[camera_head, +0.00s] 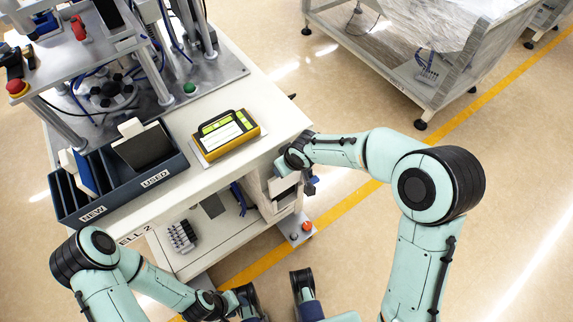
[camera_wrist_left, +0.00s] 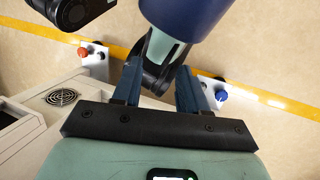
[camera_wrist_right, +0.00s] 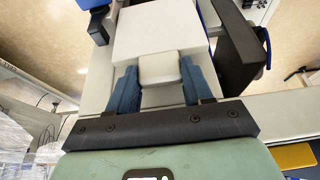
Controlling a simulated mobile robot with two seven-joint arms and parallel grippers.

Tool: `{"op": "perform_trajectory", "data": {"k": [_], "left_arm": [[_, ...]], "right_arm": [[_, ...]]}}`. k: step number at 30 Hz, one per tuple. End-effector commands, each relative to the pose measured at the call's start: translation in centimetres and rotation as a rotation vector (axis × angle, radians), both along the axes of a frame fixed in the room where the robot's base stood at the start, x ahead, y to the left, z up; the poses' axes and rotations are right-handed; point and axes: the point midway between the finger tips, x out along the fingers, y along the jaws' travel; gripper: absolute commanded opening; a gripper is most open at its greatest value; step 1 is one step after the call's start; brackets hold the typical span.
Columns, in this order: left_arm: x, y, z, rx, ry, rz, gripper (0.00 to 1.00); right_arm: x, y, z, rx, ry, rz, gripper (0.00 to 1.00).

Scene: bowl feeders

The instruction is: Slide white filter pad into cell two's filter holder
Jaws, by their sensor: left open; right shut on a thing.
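My right gripper (camera_wrist_right: 160,76) is shut on the small white block at the near end of the white filter pad (camera_wrist_right: 158,66). A wider white panel lies directly beyond the block; I cannot tell where pad ends and housing begins. In the head view my right gripper (camera_head: 299,178) is at the right end of the bench, against the white housing (camera_head: 262,192) of the filter holder. How far the pad sits in it is hidden. My left gripper (camera_wrist_left: 157,88) is open and empty, low in front of the bench in the head view (camera_head: 252,301).
A dark blue tray (camera_head: 115,207) marked NEW and USED stands on the bench, with a dark pad (camera_head: 145,147) in its USED part. A yellow-edged panel (camera_head: 224,134) is beside it. A dark plate (camera_wrist_right: 241,50) stands close right of my right gripper.

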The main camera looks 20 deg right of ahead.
Motion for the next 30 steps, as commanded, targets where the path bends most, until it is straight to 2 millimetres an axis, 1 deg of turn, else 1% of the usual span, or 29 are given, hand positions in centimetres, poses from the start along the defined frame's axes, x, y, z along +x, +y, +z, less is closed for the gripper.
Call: {"op": "perform_trajectory", "data": {"k": [30], "left_arm": [[-0.2,0.3,-4.0,0.010,0.013,0.008,0.43]], "right_arm": [[0.0,0.0,-3.7,0.001,0.001,0.000,0.05]]}}
